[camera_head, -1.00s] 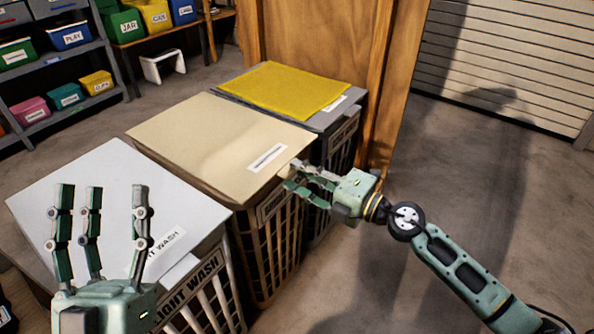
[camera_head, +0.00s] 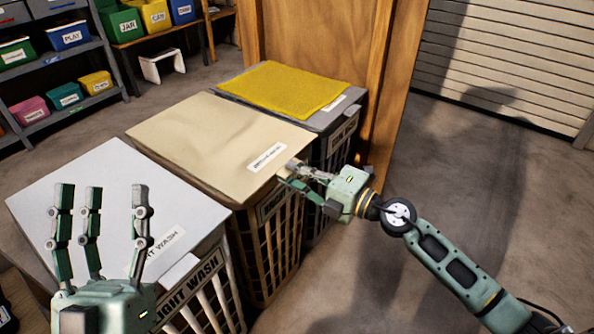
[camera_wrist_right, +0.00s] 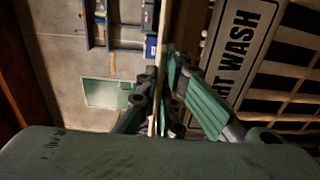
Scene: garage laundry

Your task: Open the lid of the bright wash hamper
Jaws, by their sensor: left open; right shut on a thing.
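The middle hamper (camera_head: 268,250) has a dark, slatted body and a flat tan lid (camera_head: 205,135) with a white label. Its front label, partly cut off in the right wrist view (camera_wrist_right: 237,45), ends in "HT WASH". My right gripper (camera_head: 288,172) is shut on the front edge of this lid. In the right wrist view the lid shows edge-on (camera_wrist_right: 161,50) between the fingers. The lid looks nearly flat; I cannot tell whether it is slightly raised. My left gripper (camera_head: 102,200) is open and empty, in front of the white hamper's lid.
A white hamper (camera_head: 205,300) stands nearest on the left, its label ending in "IGHT WASH". A third hamper (camera_head: 338,140) with a yellow cloth (camera_head: 285,88) on its grey lid stands behind. A wooden post (camera_head: 385,100) rises beyond it. The floor at right is clear.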

